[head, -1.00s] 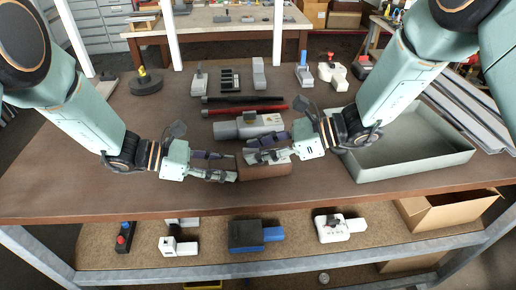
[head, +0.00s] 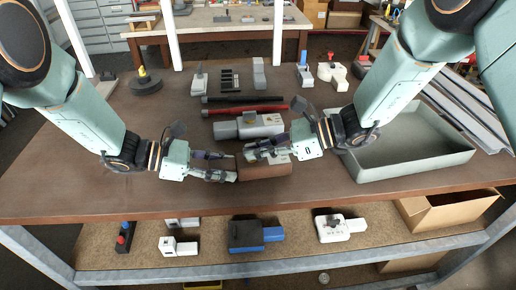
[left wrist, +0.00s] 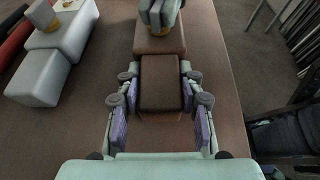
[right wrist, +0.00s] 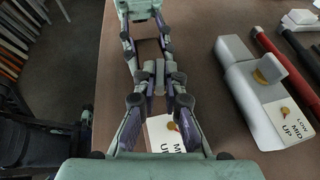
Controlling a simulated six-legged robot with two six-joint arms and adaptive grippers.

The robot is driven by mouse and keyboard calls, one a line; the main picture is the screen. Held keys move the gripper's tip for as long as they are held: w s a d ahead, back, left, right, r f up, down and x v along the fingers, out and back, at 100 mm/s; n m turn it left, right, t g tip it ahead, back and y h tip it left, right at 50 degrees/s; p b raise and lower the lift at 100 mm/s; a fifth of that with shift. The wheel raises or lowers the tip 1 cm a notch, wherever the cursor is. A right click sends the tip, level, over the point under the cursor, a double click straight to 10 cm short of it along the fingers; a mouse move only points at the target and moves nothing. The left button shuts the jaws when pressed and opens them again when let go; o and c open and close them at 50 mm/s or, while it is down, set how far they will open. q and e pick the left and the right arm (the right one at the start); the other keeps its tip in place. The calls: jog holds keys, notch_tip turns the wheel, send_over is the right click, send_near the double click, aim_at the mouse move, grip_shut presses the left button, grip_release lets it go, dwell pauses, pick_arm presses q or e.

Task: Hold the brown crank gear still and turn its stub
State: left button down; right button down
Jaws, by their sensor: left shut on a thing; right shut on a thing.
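The brown crank gear (head: 265,171) lies near the front edge of the bench. My left gripper (head: 235,166) is shut on its left end; the left wrist view shows the brown block (left wrist: 160,80) between the pads (left wrist: 160,95). My right gripper (head: 248,153) is shut at the gear's top, on what looks like its small grey stub (right wrist: 160,72). In the right wrist view the fingers (right wrist: 160,88) close around it. A white label plate (right wrist: 163,140) with a brass dot and lettering shows partly between them. My right fingers hide much of the gear's top.
A grey crank gear (head: 262,125) with a similar label lies just behind. Red (head: 230,111) and black rods lie beyond it. A grey tray (head: 405,165) stands to the right. The bench front edge is close; the bench left of my left gripper is clear.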

jog(key=shift+g, duration=0.3)
jog(key=shift+w+n+g, duration=0.2)
jog(key=shift+n+g, duration=1.3)
jog(key=shift+n, duration=0.1)
pick_arm(q)
jog(key=shift+f, duration=0.1)
pick_arm(e)
jog(key=c, duration=1.4)
grip_release()
jog(key=shift+c, duration=0.2)
jog(key=v, duration=1.2)
